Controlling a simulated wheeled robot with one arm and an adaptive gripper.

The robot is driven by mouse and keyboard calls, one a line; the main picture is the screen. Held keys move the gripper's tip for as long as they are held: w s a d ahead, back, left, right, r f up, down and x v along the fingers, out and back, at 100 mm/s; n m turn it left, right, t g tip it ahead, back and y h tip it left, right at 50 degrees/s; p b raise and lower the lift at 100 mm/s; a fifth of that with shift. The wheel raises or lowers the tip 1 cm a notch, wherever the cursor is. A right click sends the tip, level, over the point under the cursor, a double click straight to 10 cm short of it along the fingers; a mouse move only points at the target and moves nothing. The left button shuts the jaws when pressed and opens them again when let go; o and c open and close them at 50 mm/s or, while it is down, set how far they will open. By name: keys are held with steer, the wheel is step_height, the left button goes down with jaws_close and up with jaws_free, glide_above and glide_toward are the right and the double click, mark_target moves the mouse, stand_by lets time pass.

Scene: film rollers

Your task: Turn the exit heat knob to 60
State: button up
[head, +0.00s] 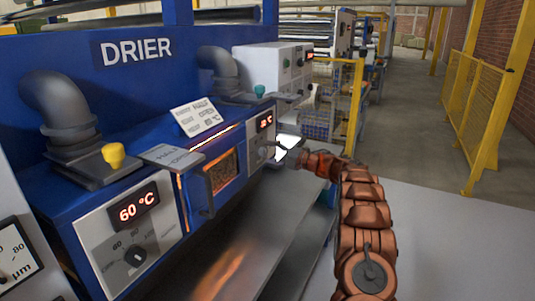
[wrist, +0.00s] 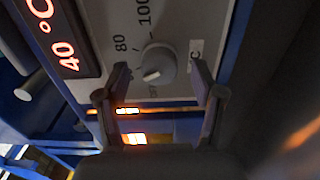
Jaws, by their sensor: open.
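The far control panel of the drier shows in the wrist view with a pale round knob (wrist: 158,62) and a scale marked 80 and 100. Its red display (wrist: 58,35) reads 40 °C; in the head view the far display (head: 264,121) is too small to read surely. My gripper (wrist: 160,74) is open, its fingertips on either side of the knob in the picture; I cannot tell whether they touch it. In the head view my gripper (head: 280,153) is at the far panel. The near panel has a black knob (head: 135,256) and a display (head: 138,210) reading 60 °C.
Between the panels is a glowing oven window (head: 222,172) with a dark handle. Yellow (head: 114,155) and green (head: 260,91) knobs sit on top near bent grey ducts. A grey sheet (head: 235,235) runs out below. The floor at right is clear up to a yellow fence (head: 470,105).

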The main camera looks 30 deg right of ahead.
steer(key=v, duration=1)
steer(key=shift+s, duration=0.25)
steer(key=shift+w+d, duration=0.1)
steer(key=shift+d, duration=0.05)
steer(key=w+a+r+m+t+h, duration=0.25)
steer(key=w+r+m+h, duration=0.5)
steer(key=r, duration=0.45)
steer(key=s+a+r+m+g+h, duration=0.2)
steer(key=s+a+m+g+h, duration=0.1)
steer(key=m+h, duration=0.4)
steer(key=s+a+f+m+g+y, duration=0.1)
steer(key=s+a+f+m+g, duration=0.2)
steer(key=s+a, duration=0.8)
steer(key=s+a+f+m+g+y, duration=0.2)
steer(key=s+a+f+g, duration=0.6)
steer(key=s, duration=1.7)
steer(key=s+a+f+m+g+y, duration=0.2)
steer(key=s+a+f+m+g, duration=0.2)
steer(key=s+a+f, duration=0.4)
steer(key=s+a+g, duration=0.1)
steer(key=s+a, duration=0.6)
steer(key=s, duration=0.3)
steer(key=shift+s+a+g, duration=0.2)
steer(key=shift+a+g, duration=0.15)
